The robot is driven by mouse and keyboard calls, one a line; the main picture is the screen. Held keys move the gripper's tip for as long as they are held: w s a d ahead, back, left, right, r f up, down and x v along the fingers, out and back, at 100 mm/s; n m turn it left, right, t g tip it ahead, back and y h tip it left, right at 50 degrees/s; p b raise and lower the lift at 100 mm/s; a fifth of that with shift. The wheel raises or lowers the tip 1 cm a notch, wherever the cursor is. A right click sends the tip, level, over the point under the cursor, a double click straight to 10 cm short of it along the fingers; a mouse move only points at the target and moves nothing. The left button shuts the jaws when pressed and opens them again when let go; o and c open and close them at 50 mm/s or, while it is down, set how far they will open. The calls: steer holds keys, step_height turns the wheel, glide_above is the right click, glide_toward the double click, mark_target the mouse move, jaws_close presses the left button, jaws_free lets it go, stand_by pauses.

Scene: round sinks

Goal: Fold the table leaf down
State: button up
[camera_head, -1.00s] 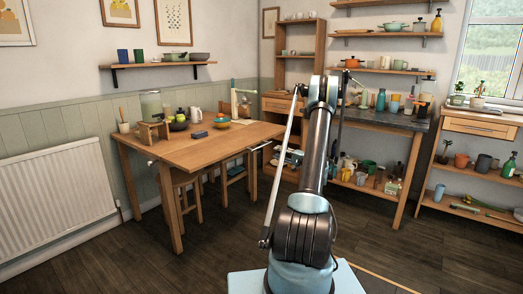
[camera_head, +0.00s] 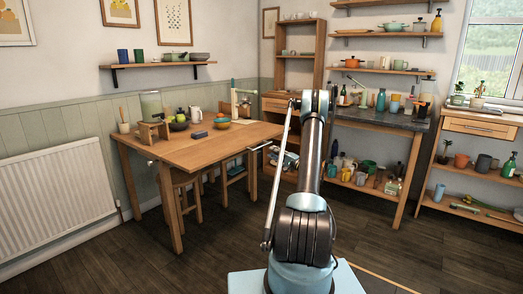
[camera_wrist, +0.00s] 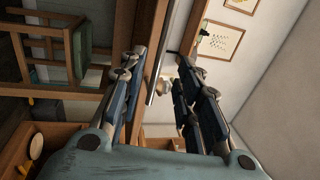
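The wooden table (camera_head: 185,152) stands against the left wall with its top level. Its leaf shows as raised; I cannot make out the seam clearly. A metal bar handle (camera_head: 261,146) sticks out from the table's right edge. In the wrist view the wooden edge (camera_wrist: 150,25) runs upright, with a grey metal bar (camera_wrist: 158,65) beside it. My gripper (camera_wrist: 156,62) is open there, one finger on each side of the bar, not visibly closed on it. In the head view my gripper is hidden behind my arm.
A shelf unit (camera_head: 370,118) with many items stands right of my arm. A radiator (camera_head: 55,195) is at left. The front floor is clear.

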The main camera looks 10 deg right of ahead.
mark_target(262, 146)
steer(key=x, duration=0.9)
steer(key=shift+w+a, duration=0.1)
steer(key=shift+a, duration=0.05)
steer(key=shift+c, duration=0.6)
jaws_close()
